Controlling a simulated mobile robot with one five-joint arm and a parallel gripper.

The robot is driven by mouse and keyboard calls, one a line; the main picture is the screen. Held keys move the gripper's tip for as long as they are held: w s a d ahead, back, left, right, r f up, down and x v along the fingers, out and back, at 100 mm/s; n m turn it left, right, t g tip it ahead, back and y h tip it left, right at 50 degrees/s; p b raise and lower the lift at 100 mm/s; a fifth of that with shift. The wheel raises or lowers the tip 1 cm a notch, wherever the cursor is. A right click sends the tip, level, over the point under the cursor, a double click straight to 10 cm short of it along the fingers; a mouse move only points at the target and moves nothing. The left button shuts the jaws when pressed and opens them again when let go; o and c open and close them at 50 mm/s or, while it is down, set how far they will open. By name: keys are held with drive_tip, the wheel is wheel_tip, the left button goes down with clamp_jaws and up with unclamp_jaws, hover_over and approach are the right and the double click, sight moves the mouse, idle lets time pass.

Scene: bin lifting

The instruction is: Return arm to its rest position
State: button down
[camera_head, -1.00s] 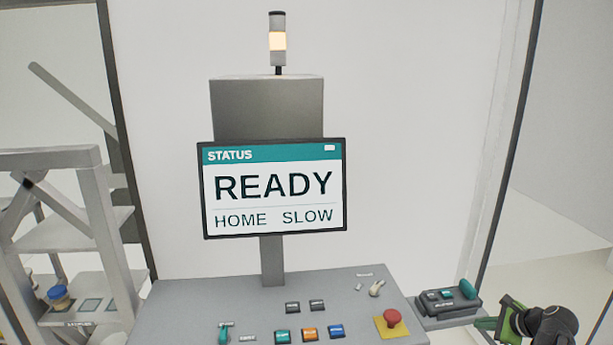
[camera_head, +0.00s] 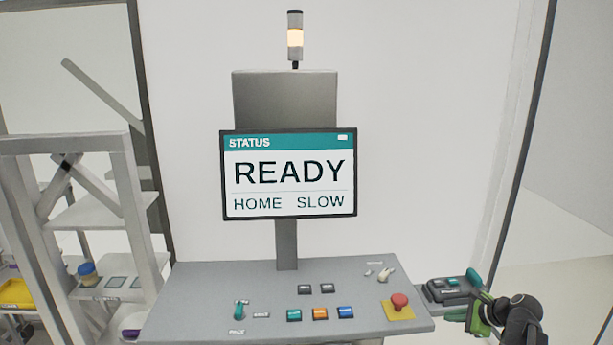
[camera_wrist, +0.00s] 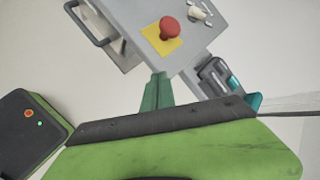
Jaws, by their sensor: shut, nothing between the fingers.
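My gripper (camera_head: 457,315) is at the lower right of the head view, on the green and black end of my arm. It is beside the right end of the grey control desk, just below the small side box. In the wrist view its green fingers (camera_wrist: 156,92) are together and empty, pointing toward the desk edge. The rest of my arm is mostly outside the head view.
The grey control desk (camera_head: 220,290) has a red stop button (camera_head: 399,301) on a yellow plate and several coloured buttons. A status screen (camera_head: 289,174) above reads READY, HOME, SLOW. A side box (camera_head: 447,291) with a teal part adjoins the desk. Shelving (camera_head: 100,215) stands left.

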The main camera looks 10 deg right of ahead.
drive_tip(key=w+a+f+n+g+y+b, duration=0.1)
drive_tip(key=w+a+f+n+g+b, duration=0.15)
drive_tip(key=a, duration=0.85)
drive_tip(key=w+a+f+n+g+b, duration=0.1)
drive_tip(key=a+f+n, duration=0.3)
drive_tip(key=a, duration=0.7)
drive_tip(key=w+a+f+n+g+y+b, duration=0.1)
drive_tip(key=w+a+f+n+b, duration=0.2)
drive_tip(key=a, duration=0.7)
drive_tip(key=s+a+f+n+g+h+b, duration=0.1)
drive_tip(key=s+a+f+n+g+h, duration=0.2)
drive_tip(key=s+a+f+n, duration=0.35)
drive_tip(key=shift+s+d+r+n+g+h, duration=0.15)
drive_tip(key=shift+s+d+n+h, duration=0.25)
drive_tip(key=shift+s+n, duration=0.6)
drive_tip(key=shift+s+d+r+n+g+h, duration=0.1)
drive_tip(key=shift+s+d+n+g+h, duration=0.25)
drive_tip(key=shift+n, duration=1.05)
drive_tip(key=shift+s+d+r+n+g+h, duration=0.1)
drive_tip(key=shift+s+d+n+h, duration=0.25)
drive_tip(key=shift+s+n, duration=0.7)
drive_tip(key=shift+w, duration=0.2)
